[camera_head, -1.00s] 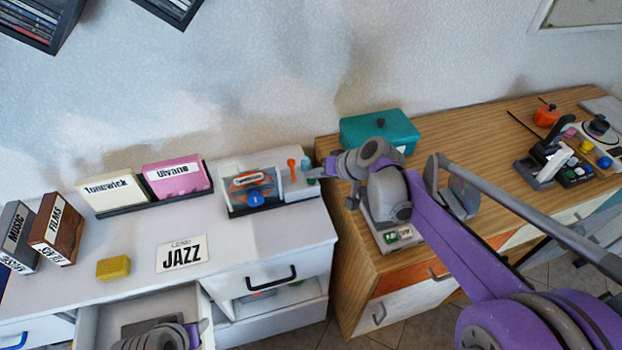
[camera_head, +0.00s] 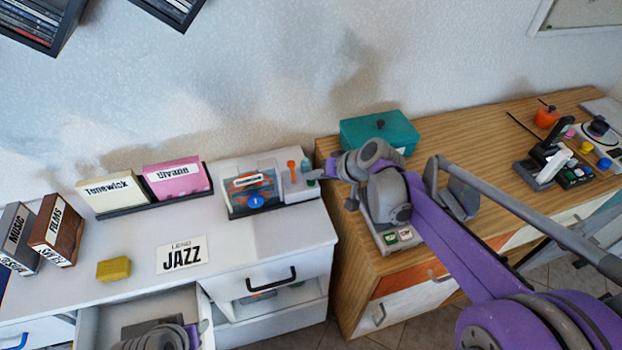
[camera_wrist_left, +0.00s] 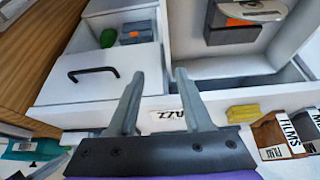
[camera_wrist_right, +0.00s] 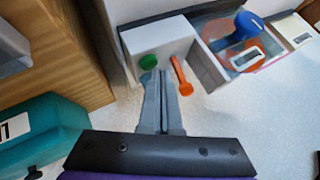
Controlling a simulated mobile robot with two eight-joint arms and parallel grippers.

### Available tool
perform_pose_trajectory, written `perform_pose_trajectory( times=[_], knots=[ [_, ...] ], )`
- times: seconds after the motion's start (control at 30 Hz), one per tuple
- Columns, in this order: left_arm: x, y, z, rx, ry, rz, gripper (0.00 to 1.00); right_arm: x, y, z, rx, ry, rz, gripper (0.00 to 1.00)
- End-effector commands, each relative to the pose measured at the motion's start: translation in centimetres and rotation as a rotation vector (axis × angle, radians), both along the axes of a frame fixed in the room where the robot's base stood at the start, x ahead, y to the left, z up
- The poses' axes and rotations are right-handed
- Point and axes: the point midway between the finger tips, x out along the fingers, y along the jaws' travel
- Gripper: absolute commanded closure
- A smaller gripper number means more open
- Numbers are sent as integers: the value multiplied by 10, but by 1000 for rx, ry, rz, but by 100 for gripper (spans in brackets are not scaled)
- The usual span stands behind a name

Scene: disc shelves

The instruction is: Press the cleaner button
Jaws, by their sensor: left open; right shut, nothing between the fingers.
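The cleaner (camera_head: 284,178) is a white box unit at the right end of the white desk. It has a clear-sided bay with an orange disc and a blue knob (camera_head: 256,201), and an orange lever (camera_head: 292,170). In the right wrist view a round green button (camera_wrist_right: 148,62) is on the white box, beside the orange lever (camera_wrist_right: 181,76). My right gripper (camera_head: 319,173) is shut and empty, with its tips right at the green button (camera_wrist_right: 148,62); I cannot tell whether they touch. My left gripper (camera_wrist_left: 157,74) is open and empty, near the open drawer.
A teal box (camera_head: 378,132) stands on the wooden desk behind my right arm. A yellow sponge (camera_head: 114,268), a JAZZ card (camera_head: 182,255) and label stands with pink (camera_head: 178,178) and cream cards (camera_head: 108,193) are on the white desk. An open drawer (camera_head: 100,322) juts out below.

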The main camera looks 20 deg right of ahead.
Motion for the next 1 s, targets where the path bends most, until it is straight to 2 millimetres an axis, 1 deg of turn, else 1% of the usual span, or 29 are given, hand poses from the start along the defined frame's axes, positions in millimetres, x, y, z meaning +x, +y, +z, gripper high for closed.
perform_pose_trajectory(
  times=[0.03,0.13,0.47,0.57,0.67,1.0],
  knots=[
    [1,0,5,0,-2,0,50,0,0,5,0,-1,-1,100],
    [2,0,9,0,-3,0,50,0,0,10,0,-1,-1,100],
    [2,0,9,0,-3,0,50,0,0,11,0,0,0,100],
    [2,0,11,0,-4,0,50,0,0,13,0,-1,-1,100],
    [3,0,17,0,-7,0,50,0,0,21,0,-1,-1,100],
    [11,0,46,0,-21,0,50,1,0,56,1,-2,-1,100]
  ],
)
